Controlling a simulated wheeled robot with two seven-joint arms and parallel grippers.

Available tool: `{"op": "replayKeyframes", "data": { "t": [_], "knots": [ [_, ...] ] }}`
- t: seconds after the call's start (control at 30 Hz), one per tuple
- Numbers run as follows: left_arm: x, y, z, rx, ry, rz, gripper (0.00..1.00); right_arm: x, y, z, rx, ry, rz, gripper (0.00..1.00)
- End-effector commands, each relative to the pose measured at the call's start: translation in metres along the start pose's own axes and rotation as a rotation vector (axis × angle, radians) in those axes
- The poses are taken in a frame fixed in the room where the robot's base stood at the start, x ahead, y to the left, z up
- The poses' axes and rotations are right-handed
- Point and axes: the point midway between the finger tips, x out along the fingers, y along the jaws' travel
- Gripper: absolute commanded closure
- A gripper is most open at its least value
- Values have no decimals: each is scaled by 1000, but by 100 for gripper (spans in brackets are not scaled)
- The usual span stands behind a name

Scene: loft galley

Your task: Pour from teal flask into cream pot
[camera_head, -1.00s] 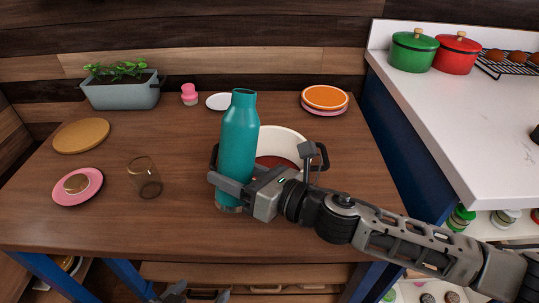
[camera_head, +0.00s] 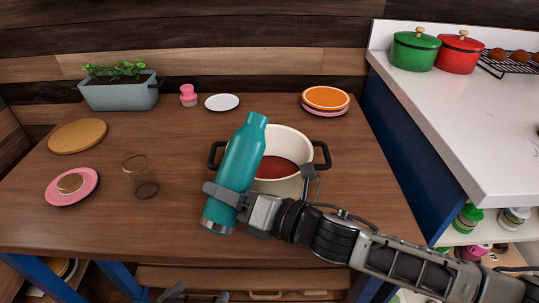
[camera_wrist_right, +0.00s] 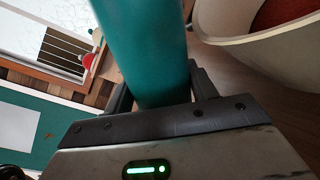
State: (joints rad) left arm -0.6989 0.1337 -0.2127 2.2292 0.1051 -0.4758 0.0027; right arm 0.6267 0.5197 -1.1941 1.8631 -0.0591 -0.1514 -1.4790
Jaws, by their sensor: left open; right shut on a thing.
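The teal flask (camera_head: 243,155) is in my right gripper (camera_head: 228,195), which is shut around its lower part. The flask is tilted, with its mouth up and leaning right toward the cream pot. The cream pot (camera_head: 293,190) stands on the table just behind and right of the flask, with dark handles and reddish-brown content inside. In the right wrist view the flask (camera_wrist_right: 145,50) fills the middle between the fingers, and the pot's rim (camera_wrist_right: 250,38) shows at upper right. My left gripper (camera_head: 190,296) is open and empty at the bottom edge, low before the table.
A glass (camera_head: 142,178), a pink plate (camera_head: 72,187) and a tan round board (camera_head: 78,136) are at left. A planter (camera_head: 120,95), a pink shaker (camera_head: 188,96), a white saucer (camera_head: 222,102) and stacked plates (camera_head: 326,99) line the back. The front middle is clear.

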Motion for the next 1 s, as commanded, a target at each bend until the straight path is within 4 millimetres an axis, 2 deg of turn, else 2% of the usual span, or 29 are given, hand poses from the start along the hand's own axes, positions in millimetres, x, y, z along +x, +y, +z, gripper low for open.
{"op": "replayKeyframes", "data": {
  "t": [0.07,1.0],
  "knots": [
    [-2,1,-3,1,4,1,24,0,6,0,39,0,7,80],
    [-3,2,2,0,-11,4,24,0,13,-6,177,9,7,80]
  ]
}}
